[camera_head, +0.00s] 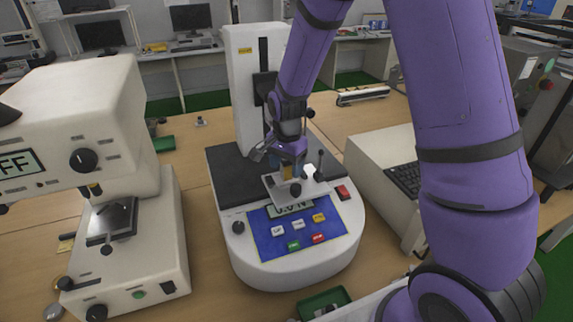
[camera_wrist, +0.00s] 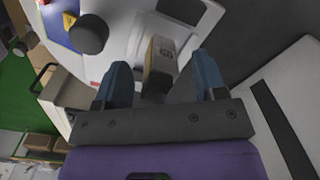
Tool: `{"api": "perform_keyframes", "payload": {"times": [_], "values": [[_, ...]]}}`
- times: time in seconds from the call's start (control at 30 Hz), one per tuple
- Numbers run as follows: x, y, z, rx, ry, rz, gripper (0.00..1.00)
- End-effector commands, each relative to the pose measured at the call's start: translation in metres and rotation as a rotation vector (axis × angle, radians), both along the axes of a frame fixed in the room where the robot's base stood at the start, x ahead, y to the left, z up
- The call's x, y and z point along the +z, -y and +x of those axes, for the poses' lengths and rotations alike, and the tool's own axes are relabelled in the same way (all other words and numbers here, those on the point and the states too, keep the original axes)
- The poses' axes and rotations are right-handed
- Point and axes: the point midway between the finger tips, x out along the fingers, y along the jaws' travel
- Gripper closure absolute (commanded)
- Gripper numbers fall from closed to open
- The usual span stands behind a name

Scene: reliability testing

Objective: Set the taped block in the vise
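The taped block (camera_wrist: 159,64), tan with a greyish printed face, stands between my fingertips in the wrist view. A small part of the block (camera_head: 288,173) shows in the head view, below my fingers. My gripper (camera_wrist: 163,78) is open, with its two blue fingers on either side of the block and a gap to each. In the head view, my gripper (camera_head: 289,163) is low over the silver vise (camera_head: 309,189) on the white test machine. The block appears at the vise, but I cannot tell whether it rests between the jaws.
The white test machine (camera_head: 292,267) has a blue button panel and a tall column (camera_head: 246,90) behind my gripper. Another white machine (camera_head: 130,262) stands at left. A beige unit with a keyboard (camera_head: 384,170) is at right. A green tray (camera_head: 324,302) lies in front.

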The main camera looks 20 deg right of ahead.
Motion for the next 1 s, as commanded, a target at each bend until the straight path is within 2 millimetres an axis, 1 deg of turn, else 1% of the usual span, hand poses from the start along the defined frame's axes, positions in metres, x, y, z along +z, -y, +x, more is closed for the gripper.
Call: {"api": "perform_keyframes", "payload": {"times": [0.17,0.27,0.37,0.5,0.7,0.8,1.0], "values": [[0.002,0.0,0.0,0.0,0.001,0.001,0.35],[0.011,0.0,0.0,0.0,0.002,0.0,0.35],[0.026,0.0,0.0,0.001,0.004,0.0,0.35],[0.055,0.0,0.001,0.0,0.006,0.002,0.35],[0.093,0.0,0.0,0.0,0.004,0.001,0.35],[0.107,0.0,-0.001,0.0,0.003,0.001,0.35],[0.121,0.001,-0.001,0.0,0.001,0.001,0.35]]}}
